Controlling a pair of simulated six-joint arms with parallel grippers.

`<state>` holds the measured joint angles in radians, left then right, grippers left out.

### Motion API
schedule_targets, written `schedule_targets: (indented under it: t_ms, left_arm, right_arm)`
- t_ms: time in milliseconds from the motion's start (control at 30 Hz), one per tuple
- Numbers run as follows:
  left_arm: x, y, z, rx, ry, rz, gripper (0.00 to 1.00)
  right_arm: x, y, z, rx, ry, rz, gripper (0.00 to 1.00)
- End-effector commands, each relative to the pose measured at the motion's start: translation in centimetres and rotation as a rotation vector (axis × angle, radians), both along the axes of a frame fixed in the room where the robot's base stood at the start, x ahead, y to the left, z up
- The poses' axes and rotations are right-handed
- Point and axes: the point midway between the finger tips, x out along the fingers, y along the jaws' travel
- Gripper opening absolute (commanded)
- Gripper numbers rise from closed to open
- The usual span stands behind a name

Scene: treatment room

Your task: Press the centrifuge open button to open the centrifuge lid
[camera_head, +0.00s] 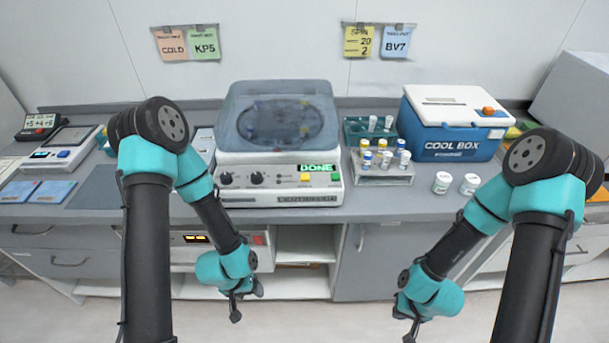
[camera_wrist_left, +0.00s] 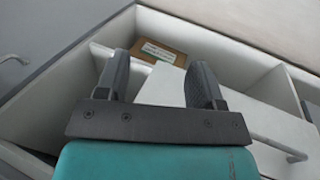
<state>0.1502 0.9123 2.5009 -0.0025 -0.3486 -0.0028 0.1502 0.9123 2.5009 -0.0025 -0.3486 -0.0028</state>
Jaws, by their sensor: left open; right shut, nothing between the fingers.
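The centrifuge (camera_head: 279,188) stands on the counter in the middle of the head view. Its translucent blue-grey lid (camera_head: 277,116) is down, and a round rotor shows dimly through it. The front panel has two black knobs, a green display (camera_head: 317,168) reading DONE, a yellow button (camera_head: 305,177) and a green button (camera_head: 335,177). My left gripper (camera_head: 236,310) hangs below the counter edge, in front of the centrifuge. In the left wrist view its two fingers (camera_wrist_left: 160,80) are apart with nothing between them. My right gripper (camera_head: 411,332) hangs low at the right, empty and shut.
A tube rack (camera_head: 382,178) with several capped tubes stands right of the centrifuge. Two white jars (camera_head: 441,183) and a blue cool box (camera_head: 452,136) are further right. A scale (camera_head: 62,149) sits at the left. Open shelves (camera_head: 303,281) lie below the counter.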

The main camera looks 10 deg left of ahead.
Motion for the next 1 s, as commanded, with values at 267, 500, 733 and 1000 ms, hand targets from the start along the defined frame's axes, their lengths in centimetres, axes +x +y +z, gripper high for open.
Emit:
schedule_targets:
  t_ms: [267,500,733,1000]
  left_arm:
    - [0.00,0.00,0.00,0.000,0.000,0.000,0.55]
    - [0.00,0.00,0.00,0.000,0.000,0.000,0.32]
    - [0.00,0.00,0.00,0.000,0.000,0.000,0.10]
    - [0.00,0.00,0.00,0.000,0.000,0.000,0.00]
  right_arm:
    - [0.00,0.00,0.00,0.000,0.000,0.000,0.00]
    - [0.00,0.00,0.00,0.000,0.000,0.000,0.00]
    - [0.00,0.00,0.00,0.000,0.000,0.000,0.00]
    - [0.00,0.00,0.00,0.000,0.000,0.000,0.00]
